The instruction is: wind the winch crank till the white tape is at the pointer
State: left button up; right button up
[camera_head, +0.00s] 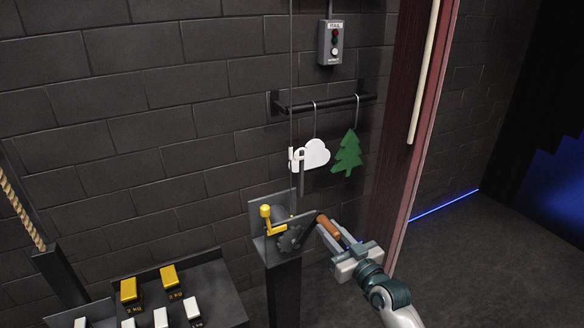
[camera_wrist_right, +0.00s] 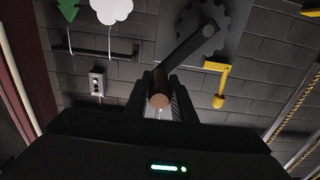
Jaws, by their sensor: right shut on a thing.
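The winch (camera_head: 257,237) stands on a dark post, with a toothed gear (camera_head: 290,239) on its side; the gear also shows in the wrist view (camera_wrist_right: 232,22). Its crank has a dark arm (camera_wrist_right: 190,48) and an orange-brown grip (camera_head: 328,227). My right gripper (camera_head: 338,234) is shut on this grip, which shows end-on between the fingers in the wrist view (camera_wrist_right: 159,99). A thin line runs up from the winch. A small white piece (camera_head: 297,159) shows by the line, near a grey upright (camera_head: 301,179); I cannot tell tape from pointer there. My left gripper is not in view.
A yellow lever (camera_head: 266,215) stands on the winch. A white cloud (camera_head: 314,154) and green tree (camera_head: 347,154) hang from a wall bar (camera_head: 330,103). A button box (camera_head: 331,43) is above. Weights sit on a dark rack (camera_head: 215,287) at lower left.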

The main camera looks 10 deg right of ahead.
jog(key=shift+w+d+f+b, duration=0.1)
jog(key=shift+d+f+b, duration=0.05)
jog(key=shift+d+f, duration=0.3)
jog(key=shift+w+d+f+b, duration=0.1)
jog(key=shift+d+f+b, duration=0.1)
jog(key=shift+f, duration=0.3)
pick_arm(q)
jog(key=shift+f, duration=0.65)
pick_arm(e)
jog(key=shift+r, duration=0.2)
jog(key=shift+w+d+f+b, duration=0.2)
jog(key=shift+d+f+b, duration=0.25)
jog(key=shift+f+b, duration=0.4)
jog(key=shift+w+d+f+b, duration=0.15)
jog(key=shift+d+f+b, duration=0.25)
jog(key=shift+b, duration=0.2)
jog(key=o, duration=0.9)
jog(key=shift+r, duration=0.2)
jog(key=shift+o, duration=1.4)
jog(key=shift+w, duration=0.2)
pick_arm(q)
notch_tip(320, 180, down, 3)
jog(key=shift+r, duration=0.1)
pick_arm(e)
jog(key=shift+s, duration=0.2)
